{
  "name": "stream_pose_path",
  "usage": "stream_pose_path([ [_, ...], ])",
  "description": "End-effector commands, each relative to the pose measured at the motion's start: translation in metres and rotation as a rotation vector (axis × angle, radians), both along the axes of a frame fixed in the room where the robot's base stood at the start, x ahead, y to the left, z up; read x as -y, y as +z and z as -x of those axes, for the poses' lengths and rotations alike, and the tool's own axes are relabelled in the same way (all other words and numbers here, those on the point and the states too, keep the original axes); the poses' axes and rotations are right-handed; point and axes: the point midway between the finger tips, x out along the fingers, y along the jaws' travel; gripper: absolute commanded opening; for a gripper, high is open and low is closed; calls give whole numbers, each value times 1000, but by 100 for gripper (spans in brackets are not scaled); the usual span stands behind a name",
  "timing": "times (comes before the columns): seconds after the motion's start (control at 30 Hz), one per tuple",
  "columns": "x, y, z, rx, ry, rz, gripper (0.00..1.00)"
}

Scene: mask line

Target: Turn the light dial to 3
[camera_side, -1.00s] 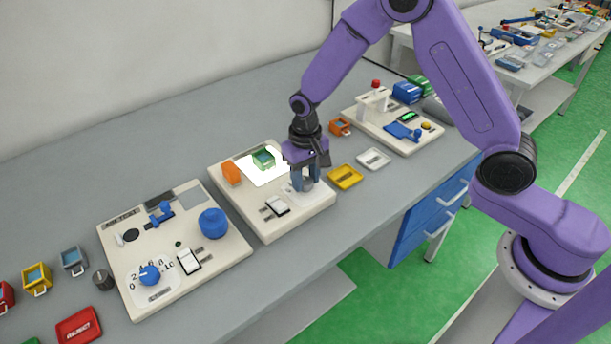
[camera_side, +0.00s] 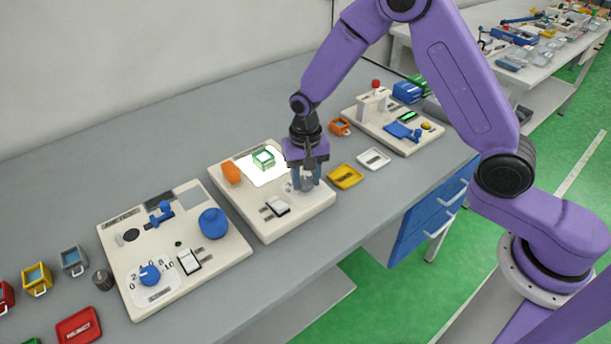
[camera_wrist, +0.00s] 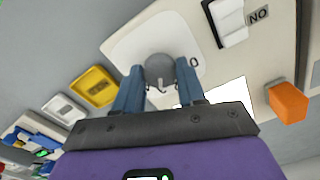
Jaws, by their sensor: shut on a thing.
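The light dial is a grey round knob (camera_wrist: 160,69) on a pale rounded plate of the middle cream board (camera_side: 265,229). In the wrist view it sits between the two blue fingers of my gripper (camera_wrist: 160,88), which is shut on it. A small pointer mark shows on the knob's near side. A "0" is readable to its right on the plate; the other numbers are hidden. In the side view my gripper (camera_side: 306,178) points straight down over the dial and covers most of it. A lit white panel (camera_side: 262,175) glows on the same board, with a green-framed container (camera_side: 264,157) on it.
The middle board also bears an orange block (camera_side: 231,173) and a white rocker switch (camera_side: 277,205). A yellow tray (camera_side: 346,177) and a white tray (camera_side: 373,159) lie close to the right. Another board with a blue dial (camera_side: 150,275) stands left.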

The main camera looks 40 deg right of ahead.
Motion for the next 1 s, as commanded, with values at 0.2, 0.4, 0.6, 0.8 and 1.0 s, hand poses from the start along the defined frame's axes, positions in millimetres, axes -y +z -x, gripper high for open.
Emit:
stream_pose_path([
  [0.2, 0, 1, -1, 3, 1, -1, 65],
  [0.4, 0, 0, -1, 1, 1, -1, 65],
  [0.6, 0, 7, -1, 3, 1, -1, 65],
  [0.8, -1, 39, -2, 7, 2, -2, 65],
  [1.0, 0, 82, -2, 8, 1, -3, 65],
])
